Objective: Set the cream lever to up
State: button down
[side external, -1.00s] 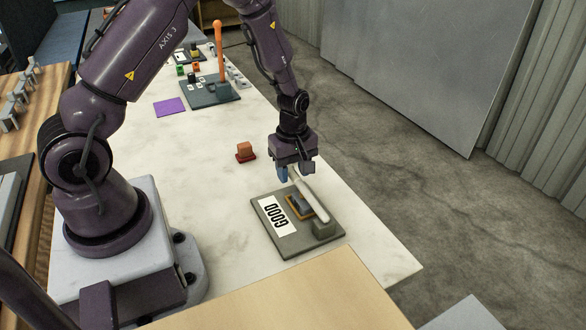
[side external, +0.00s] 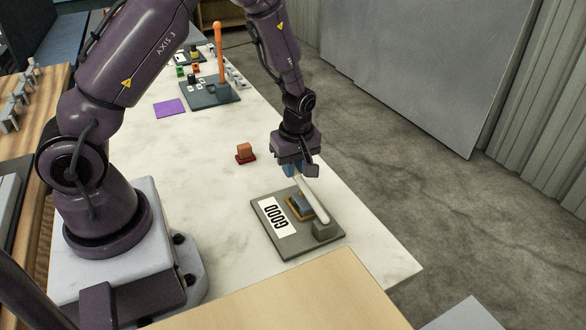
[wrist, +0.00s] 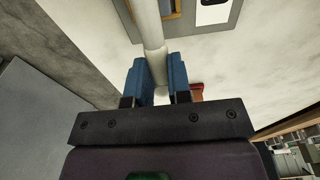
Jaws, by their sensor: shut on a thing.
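The cream lever (side external: 313,203) rises at a slant from a grey-green block on a grey base plate (side external: 288,245). It leans toward the far side, up to my gripper (side external: 299,171). In the wrist view the cream lever (wrist: 148,25) runs down from the top edge to between the blue fingers of my gripper (wrist: 157,80). My gripper is shut on the lever near its free end. The fingers hide part of that end in the side view.
A small orange-brown block on a red base (side external: 245,152) stands behind. An orange lever (side external: 220,55) on another plate stands farther back. A wooden board (side external: 290,295) lies in front.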

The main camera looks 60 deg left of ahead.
aim_at(306, 186)
jog(key=shift+d+r+y, duration=0.25)
jog(key=shift+r+y, duration=0.15)
jog(key=shift+r, duration=0.15)
jog(key=d+r+y, duration=0.1)
jog(key=r+y, duration=0.1)
jog(key=d+r+y, duration=0.4)
jog(key=y, duration=0.1)
jog(key=shift+r, duration=0.35)
jog(key=d+r+y, duration=0.2)
jog(key=d+y, duration=0.7)
jog(key=d, duration=0.1)
jog(key=shift+d+r, duration=0.15)
jog(key=shift+d, duration=0.05)
jog(key=c, duration=1)
grip_release()
jog(key=shift+c, duration=0.2)
